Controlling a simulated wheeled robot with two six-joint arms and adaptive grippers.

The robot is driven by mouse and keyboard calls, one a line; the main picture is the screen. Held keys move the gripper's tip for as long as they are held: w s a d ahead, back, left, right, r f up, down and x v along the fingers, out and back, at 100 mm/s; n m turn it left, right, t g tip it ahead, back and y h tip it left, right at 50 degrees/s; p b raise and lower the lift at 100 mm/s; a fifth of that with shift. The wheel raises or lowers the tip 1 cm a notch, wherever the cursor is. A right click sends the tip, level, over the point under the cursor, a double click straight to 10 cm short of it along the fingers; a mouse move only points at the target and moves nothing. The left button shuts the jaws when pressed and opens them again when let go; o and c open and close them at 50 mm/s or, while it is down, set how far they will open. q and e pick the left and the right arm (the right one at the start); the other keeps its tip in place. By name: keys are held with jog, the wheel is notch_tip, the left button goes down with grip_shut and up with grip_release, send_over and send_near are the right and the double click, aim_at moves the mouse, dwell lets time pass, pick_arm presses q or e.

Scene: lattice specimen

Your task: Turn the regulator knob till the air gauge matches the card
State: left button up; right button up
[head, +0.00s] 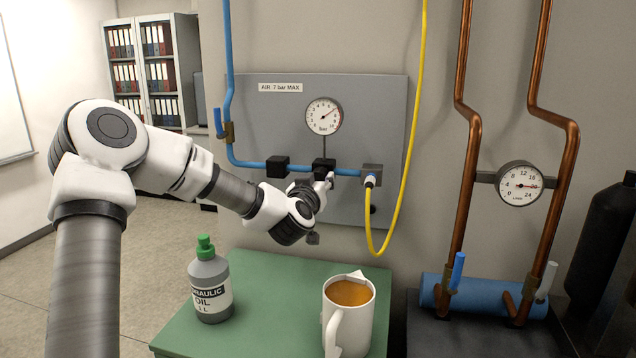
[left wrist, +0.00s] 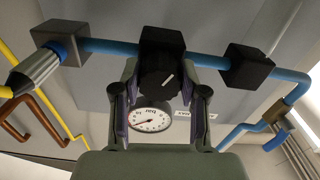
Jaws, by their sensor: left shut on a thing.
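The air gauge (head: 323,116) is a round white dial marked in bar on the grey panel. Its needle points to the upper right; the exact value is too small to read. It also shows upside down in the left wrist view (left wrist: 151,119). Below it, the black regulator body (head: 323,164) sits on the blue pipe. My left gripper (head: 326,181) is shut on the knob, one finger on each side. I cannot make out a card with a target reading. My right gripper is out of view.
A green table (head: 257,276) below holds an oil bottle (head: 210,281) and a mug (head: 348,315). A yellow hose (head: 414,120) hangs right of the regulator. Copper pipes (head: 466,170) and a second gauge (head: 521,184) stand further right.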

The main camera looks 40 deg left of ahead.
pick_arm(q)
jog(key=shift+f+n+b, duration=0.15)
jog(key=shift+n+b, duration=0.75)
jog(key=shift+n, duration=0.3)
jog(key=shift+n+b, duration=0.95)
jog(key=shift+n, duration=0.45)
jog(key=o, duration=0.9)
jog(key=shift+o, duration=1.2)
jog(key=shift+w, duration=0.15)
notch_tip(320, 180, up, 10)
jog(key=shift+d+r, duration=0.1)
jog(key=shift+d, duration=0.05)
